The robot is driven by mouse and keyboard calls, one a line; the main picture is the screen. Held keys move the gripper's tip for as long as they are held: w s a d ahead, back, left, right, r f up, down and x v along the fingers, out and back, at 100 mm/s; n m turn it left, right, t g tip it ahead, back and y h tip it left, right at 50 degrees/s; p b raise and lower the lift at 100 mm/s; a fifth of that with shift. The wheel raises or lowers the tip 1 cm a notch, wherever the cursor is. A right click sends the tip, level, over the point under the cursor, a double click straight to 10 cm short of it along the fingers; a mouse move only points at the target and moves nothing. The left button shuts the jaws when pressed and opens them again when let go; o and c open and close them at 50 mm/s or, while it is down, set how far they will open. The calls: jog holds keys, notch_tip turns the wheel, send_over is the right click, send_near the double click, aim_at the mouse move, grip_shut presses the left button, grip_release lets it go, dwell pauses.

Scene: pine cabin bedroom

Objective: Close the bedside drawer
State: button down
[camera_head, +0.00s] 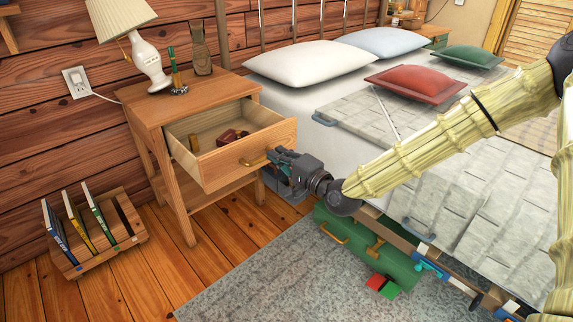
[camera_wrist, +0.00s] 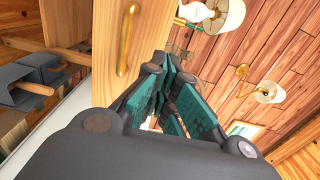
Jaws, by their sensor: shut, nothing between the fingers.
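The bedside table (camera_head: 132,94) is light wood and stands against the log wall. Its drawer (camera_head: 232,152) is pulled well open toward the front and holds a dark red item (camera_head: 232,136) and a small wooden block (camera_head: 194,144). A brass handle (camera_head: 253,161) is on the drawer front; it also shows in the wrist view (camera_wrist: 125,38). My gripper (camera_head: 274,155) is shut and empty, right by the handle end of the drawer front. In the wrist view the teal fingers (camera_wrist: 172,92) are together beside the drawer front; I cannot tell whether they touch it.
A lamp (camera_head: 149,62), a small bottle (camera_head: 175,75) and a vase (camera_head: 201,52) stand on the table. The bed (camera_head: 330,142) is close on the right. A green case (camera_head: 368,255) sits partly under it. A book rack (camera_head: 98,240) is on the floor at left.

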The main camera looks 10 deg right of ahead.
aim_at(254, 139)
jog(key=b+x, duration=0.3)
jog(key=x, duration=0.4)
jog(key=shift+w+a+f, duration=0.15)
jog(key=shift+w+a, duration=0.3)
jog(key=shift+w, duration=0.15)
jog(key=shift+w, duration=0.1)
